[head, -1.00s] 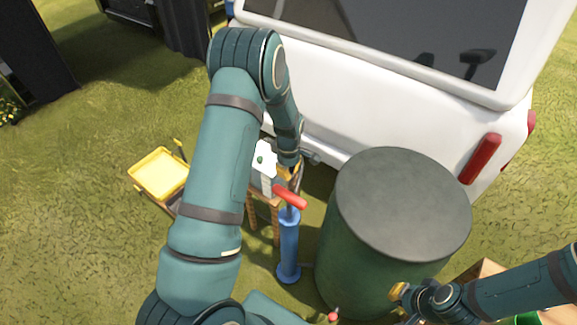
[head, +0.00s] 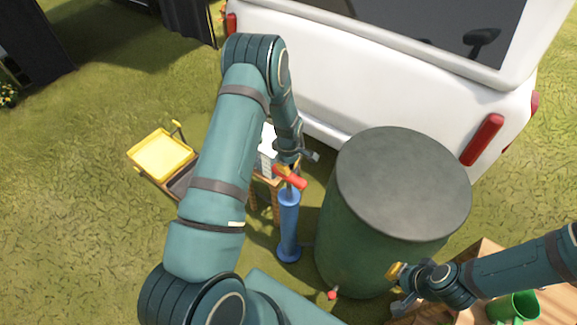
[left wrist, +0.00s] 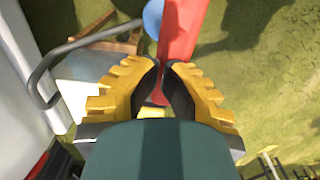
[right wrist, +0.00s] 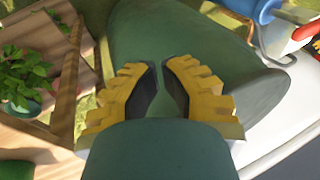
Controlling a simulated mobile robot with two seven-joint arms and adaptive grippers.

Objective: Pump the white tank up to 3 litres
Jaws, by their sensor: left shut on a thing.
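The white tank (head: 267,148) stands on a small wooden stand, mostly hidden behind my left arm in the head view; its level cannot be read. Right of it stands an upright blue pump (head: 288,225) with a red handle (head: 291,178) close above its top. My left gripper (head: 283,167) is shut on the red handle, which also shows between and beyond the fingers in the left wrist view (left wrist: 181,35). My right gripper (head: 396,285) is beside the green barrel, with nothing visible between its fingers; a narrow gap shows between them.
The large green barrel (head: 345,235) stands right of the pump, with a red-tipped fitting (head: 332,295) low on it. A white vehicle (head: 380,85) is behind. A yellow tray (head: 160,155) is left, and a green mug (head: 515,307) sits on wood at lower right.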

